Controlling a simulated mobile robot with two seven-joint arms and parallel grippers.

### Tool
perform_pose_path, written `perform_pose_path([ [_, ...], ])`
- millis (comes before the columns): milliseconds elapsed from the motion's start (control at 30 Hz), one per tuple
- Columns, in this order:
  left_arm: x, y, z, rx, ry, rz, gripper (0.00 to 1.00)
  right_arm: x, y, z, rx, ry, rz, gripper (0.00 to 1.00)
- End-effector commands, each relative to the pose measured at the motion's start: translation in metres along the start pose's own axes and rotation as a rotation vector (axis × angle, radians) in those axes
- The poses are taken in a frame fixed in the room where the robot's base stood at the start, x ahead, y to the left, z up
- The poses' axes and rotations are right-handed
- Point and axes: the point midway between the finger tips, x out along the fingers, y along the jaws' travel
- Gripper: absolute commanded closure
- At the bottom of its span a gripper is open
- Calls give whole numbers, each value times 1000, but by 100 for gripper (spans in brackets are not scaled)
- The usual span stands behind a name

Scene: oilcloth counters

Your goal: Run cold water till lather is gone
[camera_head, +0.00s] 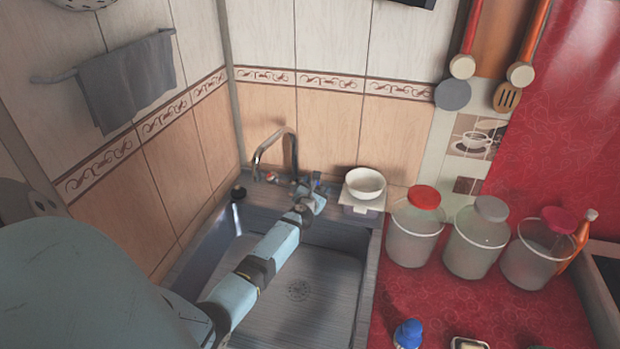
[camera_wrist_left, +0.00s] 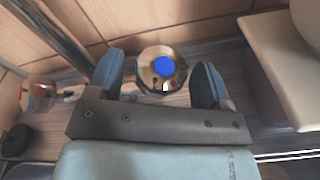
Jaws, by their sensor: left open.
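A chrome faucet (camera_head: 275,145) with an arched spout stands at the back of the grey sink (camera_head: 310,290). No water stream shows under the spout. My left arm reaches across the sink, and my left gripper (camera_head: 309,190) is at the faucet's right side. In the left wrist view, a chrome knob with a blue cap (camera_wrist_left: 163,67) sits between the open fingers, with gaps visible on both sides. The blue cap also shows in the head view (camera_head: 316,179). A red-marked knob (camera_wrist_left: 38,94) is to the left in the wrist view. My arm hides part of the basin; no lather shows.
A white bowl (camera_head: 365,183) on a pale block stands right of the faucet. Several lidded jars, including a red-lidded one (camera_head: 414,230), stand on the red counter (camera_head: 460,310). A blue-capped bottle (camera_head: 408,334) is near the front. A towel (camera_head: 128,80) hangs at left.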

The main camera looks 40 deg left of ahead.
Motion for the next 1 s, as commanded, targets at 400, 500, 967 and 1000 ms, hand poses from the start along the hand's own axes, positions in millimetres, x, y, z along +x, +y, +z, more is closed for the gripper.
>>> perform_pose_path([
  [400,-92,0,1,-1,2,-1,27,-17,1,-28,-2,9,4,57],
  [500,-109,0,0,-1,2,-1,27,-18,3,-29,-2,9,8,57],
  [967,-128,0,0,-1,1,0,27,-18,3,-24,0,-3,10,57],
  [1000,-128,0,0,-1,1,0,27,-18,3,-24,0,-3,9,57],
])
